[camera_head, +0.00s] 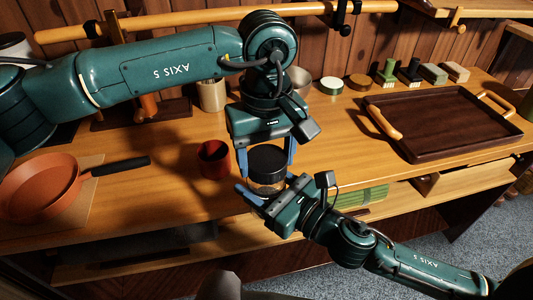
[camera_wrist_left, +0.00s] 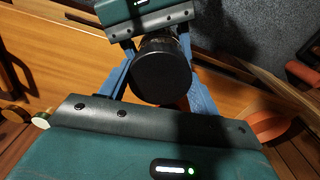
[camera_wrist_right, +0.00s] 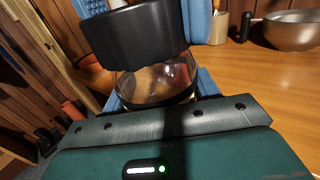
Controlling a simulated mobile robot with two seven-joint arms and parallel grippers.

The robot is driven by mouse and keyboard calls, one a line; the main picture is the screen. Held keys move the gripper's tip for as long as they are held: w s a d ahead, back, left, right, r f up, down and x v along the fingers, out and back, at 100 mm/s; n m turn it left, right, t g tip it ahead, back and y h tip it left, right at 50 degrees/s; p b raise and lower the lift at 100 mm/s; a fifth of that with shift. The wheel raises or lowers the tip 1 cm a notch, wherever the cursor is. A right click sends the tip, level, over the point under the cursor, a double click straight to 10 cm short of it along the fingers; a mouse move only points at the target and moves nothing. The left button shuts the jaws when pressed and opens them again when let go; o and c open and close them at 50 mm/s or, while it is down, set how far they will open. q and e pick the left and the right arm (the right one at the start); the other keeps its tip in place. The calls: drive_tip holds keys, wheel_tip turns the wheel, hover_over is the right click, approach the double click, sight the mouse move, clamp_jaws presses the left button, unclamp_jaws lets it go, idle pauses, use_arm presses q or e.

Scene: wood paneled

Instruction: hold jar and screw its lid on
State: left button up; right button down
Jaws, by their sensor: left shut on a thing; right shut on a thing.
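The glass jar (camera_head: 267,187) stands upright between my grippers near the front of the wooden bench, with its black lid (camera_head: 267,160) at its top. My right gripper (camera_head: 268,190) is shut on the jar's glass body from the front. My left gripper (camera_head: 266,166) reaches from above, its blue fingers shut on both sides of the lid. In the left wrist view the lid (camera_wrist_left: 162,76) covers most of the jar. In the right wrist view the lid (camera_wrist_right: 135,36) sits over the clear jar (camera_wrist_right: 157,80); whether it is fully seated I cannot tell.
A red cup (camera_head: 214,159) stands just left of the jar. An orange pan (camera_head: 40,187) lies at the left. A dark tray (camera_head: 447,122) with wooden handles is at the right. A metal bowl (camera_head: 299,80) and small items line the back. Bench between jar and tray is fairly clear.

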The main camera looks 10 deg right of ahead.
use_arm(q)
drive_tip(key=o, duration=1.1)
drive_tip(key=shift+r, duration=0.1)
drive_tip(key=shift+r, duration=2.15)
drive_tip(key=shift+c, duration=0.4)
